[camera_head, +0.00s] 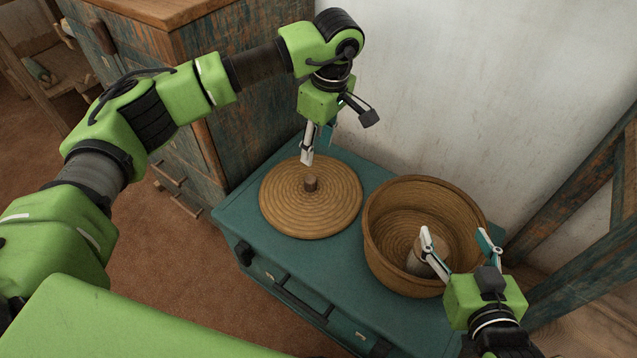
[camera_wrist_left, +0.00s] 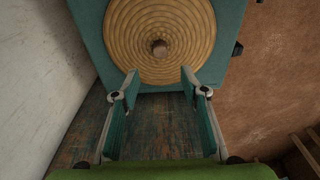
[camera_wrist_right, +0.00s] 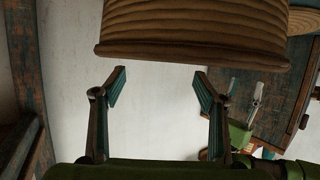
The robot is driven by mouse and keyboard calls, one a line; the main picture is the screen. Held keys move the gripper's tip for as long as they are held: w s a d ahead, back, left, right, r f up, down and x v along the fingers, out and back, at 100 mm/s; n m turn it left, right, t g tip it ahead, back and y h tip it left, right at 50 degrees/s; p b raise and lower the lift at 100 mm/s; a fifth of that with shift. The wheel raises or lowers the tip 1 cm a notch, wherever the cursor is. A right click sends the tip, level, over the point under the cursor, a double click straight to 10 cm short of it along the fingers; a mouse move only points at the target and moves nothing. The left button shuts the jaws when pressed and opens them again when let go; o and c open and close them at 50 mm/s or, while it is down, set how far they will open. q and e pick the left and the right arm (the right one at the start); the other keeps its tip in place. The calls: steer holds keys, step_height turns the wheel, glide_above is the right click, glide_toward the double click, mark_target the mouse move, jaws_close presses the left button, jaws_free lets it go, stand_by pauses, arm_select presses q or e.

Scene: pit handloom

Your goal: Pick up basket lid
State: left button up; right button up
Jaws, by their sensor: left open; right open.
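The basket lid (camera_head: 335,207) is a round, coiled, tan disc with a small brown knob (camera_head: 311,184) at its centre. It lies flat on a teal case. My left gripper (camera_head: 307,157) is open and empty above the lid's far edge, close to the knob. In the left wrist view the lid (camera_wrist_left: 160,20) and its knob (camera_wrist_left: 159,47) lie beyond the open left fingers (camera_wrist_left: 160,85). The open basket (camera_head: 378,247) stands right of the lid. My right gripper (camera_head: 458,240) is open at the basket's near right side. In the right wrist view the basket wall (camera_wrist_right: 190,30) is ahead of the right fingers (camera_wrist_right: 155,85).
The teal case (camera_head: 250,207) bears the lid and basket. Inside the basket is a pale cylindrical item (camera_head: 416,262), partly hidden by a right finger. A worn wooden cabinet (camera_head: 245,130) stands left, a pale wall (camera_head: 440,90) behind, and a wooden frame (camera_head: 570,220) at right.

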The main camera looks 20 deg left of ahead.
arm_select(q)
steer(key=b, duration=0.2)
glide_above(310, 179)
steer(key=f, duration=0.5)
steer(key=d+f, duration=0.1)
steer(key=f, duration=0.1)
steer(key=shift+s+f, duration=0.25)
steer(key=shift+f, duration=0.05)
steer(key=shift+a+f, duration=0.1)
steer(key=shift+f, duration=0.45)
steer(key=f, duration=0.1)
steer(key=f+b, duration=0.1)
steer(key=f, duration=0.2)
steer(key=shift+w+a+f+b, duration=0.25)
steer(key=shift+w+a+b, duration=0.05)
steer(key=shift+a+b, duration=0.05)
jaws_close()
arm_select(e)
step_height(310, 179, up, 19)
steer(key=s+a+t+y, duration=0.1)
steer(key=a+t+y, duration=0.1)
steer(key=t, duration=0.8)
steer(key=shift+a+f+y, duration=0.15)
steer(key=shift+a+y, duration=0.05)
steer(key=shift+y, duration=0.5)
